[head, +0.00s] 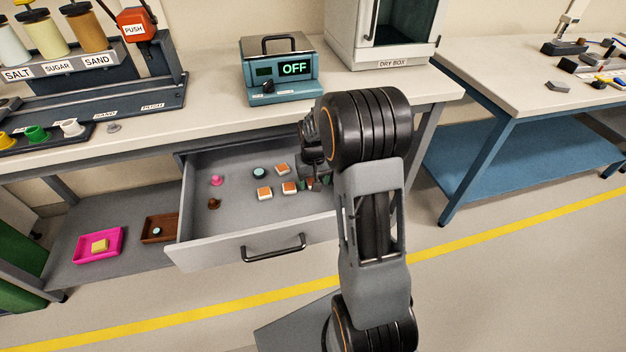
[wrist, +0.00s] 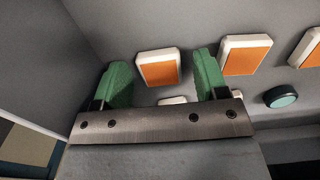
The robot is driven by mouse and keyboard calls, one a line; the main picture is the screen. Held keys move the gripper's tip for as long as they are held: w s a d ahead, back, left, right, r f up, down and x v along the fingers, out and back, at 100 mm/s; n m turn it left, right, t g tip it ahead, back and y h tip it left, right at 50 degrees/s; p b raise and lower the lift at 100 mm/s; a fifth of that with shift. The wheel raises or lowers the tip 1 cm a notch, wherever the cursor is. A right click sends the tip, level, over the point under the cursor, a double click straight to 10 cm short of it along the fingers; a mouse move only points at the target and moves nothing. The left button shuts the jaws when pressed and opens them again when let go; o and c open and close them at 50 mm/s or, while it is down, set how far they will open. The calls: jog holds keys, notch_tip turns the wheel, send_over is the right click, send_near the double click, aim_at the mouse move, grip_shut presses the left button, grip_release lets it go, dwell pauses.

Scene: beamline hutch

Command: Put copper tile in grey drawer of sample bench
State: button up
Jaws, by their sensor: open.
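The grey drawer (head: 205,245) of the sample bench (head: 215,125) is pulled open. Several orange-topped, white-edged tiles lie on its floor, among them a copper tile (head: 289,188) near my gripper. My gripper (head: 316,182) is low inside the drawer at its right side, partly hidden by my arm. In the wrist view its green fingers (wrist: 160,85) are open and spread apart. A tile (wrist: 158,68) lies between and just beyond the fingertips, and another tile (wrist: 245,55) lies to the right. A pale object (wrist: 172,100) shows partly between the fingers; I cannot tell what it is.
A teal disc (head: 259,172), a pink piece (head: 216,181) and a brown piece (head: 213,203) also lie in the drawer. A teal box reading OFF (head: 280,78) stands on the bench. Below left are a pink tray (head: 84,246) and a brown tray (head: 150,236).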

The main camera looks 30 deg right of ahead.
notch_tip(320, 180, up, 12)
jog(key=p, duration=0.3)
jog(key=s+a+r+t, duration=0.1)
jog(key=s+a, duration=0.2)
jog(key=s, duration=0.2)
jog(key=s+a+r+n+t, duration=0.1)
jog(key=s+a, duration=0.2)
jog(key=s, duration=0.3)
jog(key=s+a+r+n+t, duration=0.1)
jog(key=s+a, duration=0.2)
jog(key=s, duration=0.3)
jog(key=shift+s+a+r, duration=0.1)
jog(key=shift+a+r, duration=0.3)
jog(key=shift+r, duration=0.1)
